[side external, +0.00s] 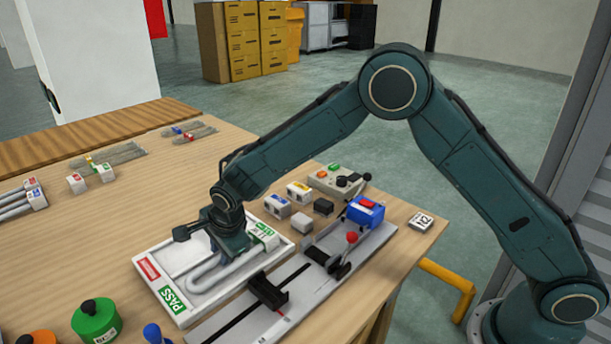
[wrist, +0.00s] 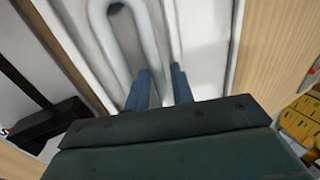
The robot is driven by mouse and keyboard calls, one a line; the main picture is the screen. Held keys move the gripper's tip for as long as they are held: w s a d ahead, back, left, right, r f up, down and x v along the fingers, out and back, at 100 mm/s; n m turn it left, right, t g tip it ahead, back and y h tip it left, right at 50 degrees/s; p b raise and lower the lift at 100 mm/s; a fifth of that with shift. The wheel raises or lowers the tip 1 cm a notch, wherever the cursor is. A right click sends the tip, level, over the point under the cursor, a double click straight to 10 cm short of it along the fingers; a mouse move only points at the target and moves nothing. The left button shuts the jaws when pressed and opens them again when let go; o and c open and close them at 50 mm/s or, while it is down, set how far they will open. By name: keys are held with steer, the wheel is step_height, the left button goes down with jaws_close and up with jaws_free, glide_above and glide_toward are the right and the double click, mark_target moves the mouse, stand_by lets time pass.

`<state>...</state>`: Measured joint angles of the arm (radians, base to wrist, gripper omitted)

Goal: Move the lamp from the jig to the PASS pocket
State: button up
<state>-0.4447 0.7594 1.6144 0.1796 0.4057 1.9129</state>
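The lamp (side external: 205,276) is a pale U-shaped tube. It lies in the white tray (side external: 143,254), with its bend beside the green PASS label (side external: 172,300). In the wrist view the lamp's bend (wrist: 118,5) and both legs show at the upper left. My gripper (wrist: 160,92) is low over the tray at the lamp's far end. Its two blue-grey fingers stand apart, with pale tray surface between them; the left finger is beside or over one lamp leg. Contact cannot be told. The grey jig (side external: 228,318) beside the tray shows no lamp on it.
Beside the tray, the jig carries a black slide (side external: 268,290), a red-knobbed lever (side external: 351,238) and a blue block (side external: 366,211). Small blocks (side external: 299,191) and a control box (side external: 335,181) stand behind. Bare tabletop lies left of the tray.

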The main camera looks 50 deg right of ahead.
steer(key=shift+r, duration=0.15)
steer(key=shift+r, duration=0.75)
steer(key=shift+r, duration=0.35)
steer(key=o, duration=0.6)
steer(key=shift+c, duration=0.2)
steer(key=shift+r, duration=0.15)
steer(key=v, duration=1.3)
steer(key=shift+s+r, duration=0.2)
